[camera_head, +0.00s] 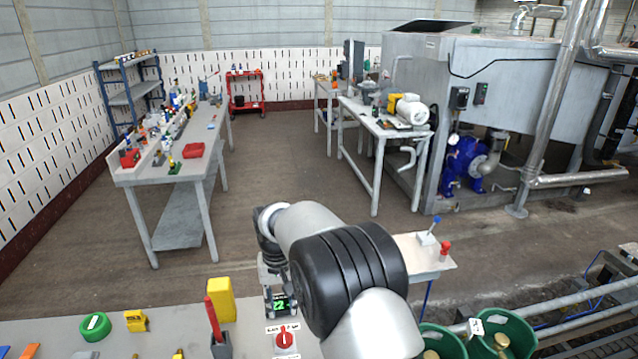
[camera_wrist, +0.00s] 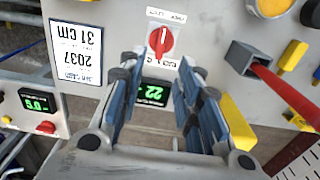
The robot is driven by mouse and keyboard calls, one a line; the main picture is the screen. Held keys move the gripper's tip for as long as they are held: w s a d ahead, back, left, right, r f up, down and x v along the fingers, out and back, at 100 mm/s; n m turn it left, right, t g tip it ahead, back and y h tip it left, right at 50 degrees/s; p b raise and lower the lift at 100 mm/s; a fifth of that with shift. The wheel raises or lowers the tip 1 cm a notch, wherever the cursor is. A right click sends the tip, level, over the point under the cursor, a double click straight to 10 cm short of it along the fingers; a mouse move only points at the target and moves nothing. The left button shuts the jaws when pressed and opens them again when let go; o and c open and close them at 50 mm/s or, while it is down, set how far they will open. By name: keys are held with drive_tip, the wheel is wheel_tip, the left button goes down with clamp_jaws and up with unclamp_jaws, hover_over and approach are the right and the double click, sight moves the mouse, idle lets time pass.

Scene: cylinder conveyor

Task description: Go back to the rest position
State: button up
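My gripper (camera_wrist: 158,75) points down at the control panel (camera_wrist: 105,12) in the wrist view. Its two blue-padded fingers are apart, and I see nothing held between them. A green-lit display reading 22 (camera_wrist: 153,92) shows through the gap. A red rotary switch (camera_wrist: 160,41) on a white plate lies just beyond the fingertips. In the head view my arm reaches out over the panel, and its thick black joint covers part of the scene. The red switch (camera_head: 285,338) and the display (camera_head: 281,304) also show there, beside my arm.
Green bins (camera_head: 520,335) holding cylinders are at lower right. A small table (camera_head: 425,262) stands behind my arm. Open floor (camera_head: 290,160) lies between the workbenches.

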drive_tip(key=s+d+r+t, duration=0.1)
drive_tip(key=s+d+r, duration=0.2)
drive_tip(key=d+r, duration=0.3)
drive_tip(key=s+d+r+m, duration=0.1)
drive_tip(key=s+d+r, duration=0.35)
drive_tip(key=r, duration=0.25)
drive_tip(key=s+d+r+t, duration=0.1)
drive_tip(key=s+d+r, duration=0.1)
drive_tip(key=d+r, duration=0.4)
drive_tip(key=s+d+t, duration=0.1)
drive_tip(key=s+d, duration=0.2)
drive_tip(key=s, duration=0.4)
drive_tip(key=s+d+m, duration=0.1)
drive_tip(key=s+d, duration=0.3)
drive_tip(key=s, duration=0.4)
drive_tip(key=s+d+r+t, duration=0.1)
drive_tip(key=s+d, duration=0.2)
drive_tip(key=s, duration=0.5)
drive_tip(key=shift+d+m+t, duration=0.3)
drive_tip(key=shift+d, duration=0.05)
